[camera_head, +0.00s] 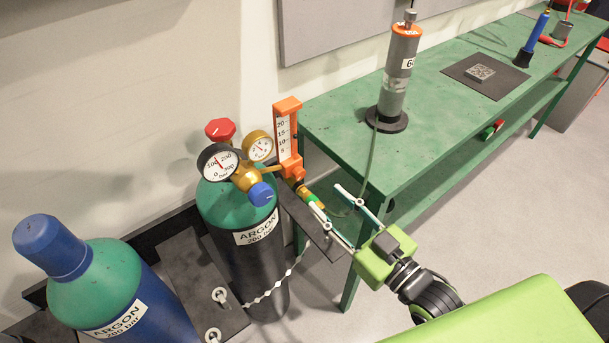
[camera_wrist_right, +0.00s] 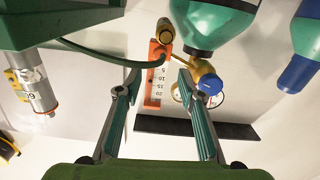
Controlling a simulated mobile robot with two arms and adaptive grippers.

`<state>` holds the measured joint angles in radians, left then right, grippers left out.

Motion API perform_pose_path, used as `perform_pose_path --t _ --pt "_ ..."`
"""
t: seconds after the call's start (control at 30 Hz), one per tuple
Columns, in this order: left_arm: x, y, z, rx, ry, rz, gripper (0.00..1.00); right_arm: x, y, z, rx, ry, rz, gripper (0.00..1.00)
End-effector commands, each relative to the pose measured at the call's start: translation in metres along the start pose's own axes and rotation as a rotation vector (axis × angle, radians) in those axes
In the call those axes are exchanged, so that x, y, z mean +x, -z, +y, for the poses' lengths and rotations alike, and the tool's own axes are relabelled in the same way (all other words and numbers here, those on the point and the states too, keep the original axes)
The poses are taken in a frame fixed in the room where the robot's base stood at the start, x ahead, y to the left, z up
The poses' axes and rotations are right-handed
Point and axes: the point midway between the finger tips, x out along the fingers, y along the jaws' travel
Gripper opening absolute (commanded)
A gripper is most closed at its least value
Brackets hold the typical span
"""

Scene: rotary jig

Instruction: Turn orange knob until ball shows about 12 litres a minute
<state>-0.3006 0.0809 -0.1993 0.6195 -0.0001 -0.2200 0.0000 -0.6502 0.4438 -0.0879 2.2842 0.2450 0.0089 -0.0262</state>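The flowmeter (camera_head: 285,135) is an upright orange frame with a white scale marked 5 to 20, beside the regulator on the green-topped cylinder. In the right wrist view the flowmeter (camera_wrist_right: 158,78) appears upside down between my fingers, farther off. I cannot make out the ball. A brass fitting (camera_head: 306,194) sticks out below the flowmeter; small orange parts show there, but I cannot tell the knob's outline clearly. My right gripper (camera_head: 327,197) is open, its fingertips just right of and beside this fitting; nothing is held. In the wrist view its fingers (camera_wrist_right: 159,80) are spread apart. My left gripper is not in view.
The regulator has two gauges (camera_head: 218,162) and a blue knob (camera_head: 261,194). A green hose (camera_head: 369,160) runs from the fitting to the bench. The green bench (camera_head: 430,135) carries a grey cylinder (camera_head: 398,75). A blue argon cylinder (camera_head: 95,280) stands left.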

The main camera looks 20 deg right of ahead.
Motion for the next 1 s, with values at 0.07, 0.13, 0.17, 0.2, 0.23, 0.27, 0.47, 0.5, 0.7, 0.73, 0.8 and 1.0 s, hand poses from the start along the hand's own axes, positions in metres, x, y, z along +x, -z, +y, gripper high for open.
perform_pose_path --t 0.07,0.13,0.17,0.2,0.23,0.27,0.47,0.5,0.7,0.73,0.8,1.0 --pt "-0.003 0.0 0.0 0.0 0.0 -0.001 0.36 0.013 0.002 0.001 -0.001 -0.001 0.003 0.36" --pt "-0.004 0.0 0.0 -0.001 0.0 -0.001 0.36 0.024 0.002 0.0 0.0 -0.001 0.004 0.36" --pt "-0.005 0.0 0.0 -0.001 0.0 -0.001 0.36 0.028 0.002 0.001 -0.001 -0.001 0.003 0.36" --pt "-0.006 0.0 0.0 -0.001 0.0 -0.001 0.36 0.034 0.003 0.001 -0.001 -0.001 0.004 0.36" --pt "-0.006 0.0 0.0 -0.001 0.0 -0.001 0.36 0.039 0.003 0.0 -0.001 0.0 0.004 0.36" --pt "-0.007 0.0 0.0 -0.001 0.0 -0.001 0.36 0.043 0.002 0.0 -0.001 0.0 0.003 0.36" --pt "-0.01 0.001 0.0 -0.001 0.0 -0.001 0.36 0.071 0.001 0.0 -0.001 0.0 0.001 0.36" --pt "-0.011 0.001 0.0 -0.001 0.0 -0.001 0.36 0.075 0.001 0.0 0.0 0.0 0.0 0.36" --pt "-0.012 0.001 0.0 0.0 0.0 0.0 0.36 0.088 0.0 0.0 0.0 0.0 0.0 0.36" --pt "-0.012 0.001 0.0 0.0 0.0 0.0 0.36 0.089 0.0 0.0 0.0 0.001 0.0 0.36" --pt "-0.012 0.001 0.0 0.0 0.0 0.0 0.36 0.09 0.0 0.0 -0.001 0.001 -0.001 0.36" --pt "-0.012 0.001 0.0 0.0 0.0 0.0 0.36 0.09 0.0 0.0 -0.001 0.001 -0.001 0.36"
